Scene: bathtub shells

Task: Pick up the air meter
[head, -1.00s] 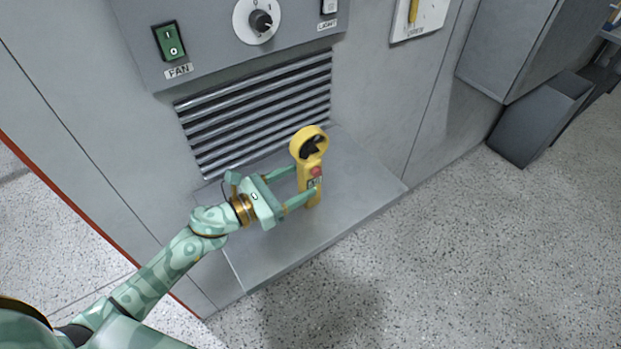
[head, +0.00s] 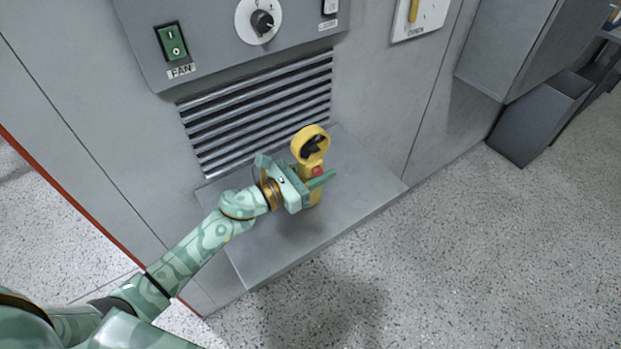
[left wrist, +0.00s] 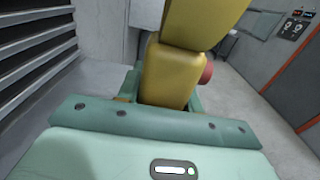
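The air meter is a yellow hand-held tool with a round ring head (head: 311,141), a dark fan inside it and a red button. It stands upright at the ledge below the vent in the head view. My left gripper (head: 316,183) is at its handle, its fingers on either side and close against it. It looks shut on the handle. In the left wrist view the yellow handle (left wrist: 170,76) fills the space between the fingers, with the red button at its right edge. The lower handle is partly hidden by the gripper. My right gripper is not in view.
The grey ledge (head: 350,205) juts from the wall under a slatted vent (head: 255,112). Above is a panel with a green FAN switch (head: 172,42) and a round dial (head: 259,21). A dark grey box (head: 540,115) stands at right. Speckled floor in front is clear.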

